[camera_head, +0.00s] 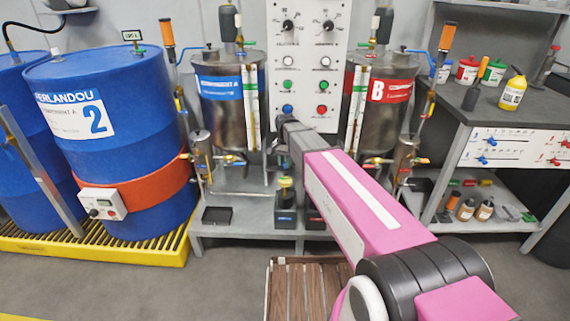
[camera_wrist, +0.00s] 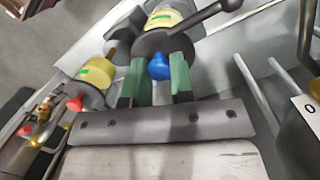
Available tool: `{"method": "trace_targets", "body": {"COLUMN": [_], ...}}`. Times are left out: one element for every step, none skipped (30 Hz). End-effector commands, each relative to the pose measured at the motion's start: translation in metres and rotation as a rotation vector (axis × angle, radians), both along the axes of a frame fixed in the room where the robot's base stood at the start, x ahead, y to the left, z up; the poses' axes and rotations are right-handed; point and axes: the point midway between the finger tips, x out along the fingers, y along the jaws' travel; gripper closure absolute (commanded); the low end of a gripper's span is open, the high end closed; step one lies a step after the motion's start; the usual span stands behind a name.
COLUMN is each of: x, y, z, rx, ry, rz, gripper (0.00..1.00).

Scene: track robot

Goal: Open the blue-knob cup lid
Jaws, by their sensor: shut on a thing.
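In the wrist view, the blue knob (camera_wrist: 158,67) sits between the two green-padded fingers of my gripper (camera_wrist: 157,75), which is shut on it. The knob is at the near edge of a dark round lid (camera_wrist: 152,42). A yellow part (camera_wrist: 163,18) shows just beyond the lid, and a black handle (camera_wrist: 208,14) reaches to the upper right. In the head view, the end of my arm points at the bench between the two steel tanks. My fingers and the blue knob cannot be made out there.
A similar part with a red knob (camera_wrist: 75,103) is close on the left in the wrist view. In the head view, steel tank A (camera_head: 222,118) and steel tank B (camera_head: 392,120) flank the control panel (camera_head: 308,55). Blue drums (camera_head: 120,140) stand left.

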Motion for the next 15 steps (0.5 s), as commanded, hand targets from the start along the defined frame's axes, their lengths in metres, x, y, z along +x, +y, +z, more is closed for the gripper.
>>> {"method": "trace_targets", "body": {"x": [0.0000,0.0000,0.0000,0.0000,0.0000,0.0000,-0.0001,0.0000,-0.0001,-0.0001,-0.0001,-0.0001,-0.0001,-0.0001,0.0000], "y": [0.0000,0.0000,0.0000,0.0000,0.0000,0.0000,-0.0001,0.0000,0.0000,0.0000,0.0000,0.0000,0.0000,0.0000,0.0000], "z": [0.0003,0.0003,0.0003,0.0003,0.0003,0.0003,0.0003,0.0003,0.0002,0.0002,0.0001,0.0001,0.0001,0.0001,0.0003], "rx": [0.001,0.000,0.000,0.000,0.000,0.000,0.000,0.000,0.000,0.000,0.000,0.000,0.000,0.000,0.000], "ry": [-0.001,-0.002,-0.002,-0.002,-0.002,-0.002,-0.002,-0.002,-0.002,-0.002,-0.002,-0.002,-0.002,-0.002,-0.002], "rz": [0.001,0.001,0.001,0.001,0.001,0.001,0.001,0.001,0.001,0.001,0.001,0.001,0.001,0.001,0.001], "gripper": [1.00,1.00,1.00,1.00,0.74,0.61,0.52,0.52,0.52,0.52,0.52,0.52,0.52,0.52,0.52]}}
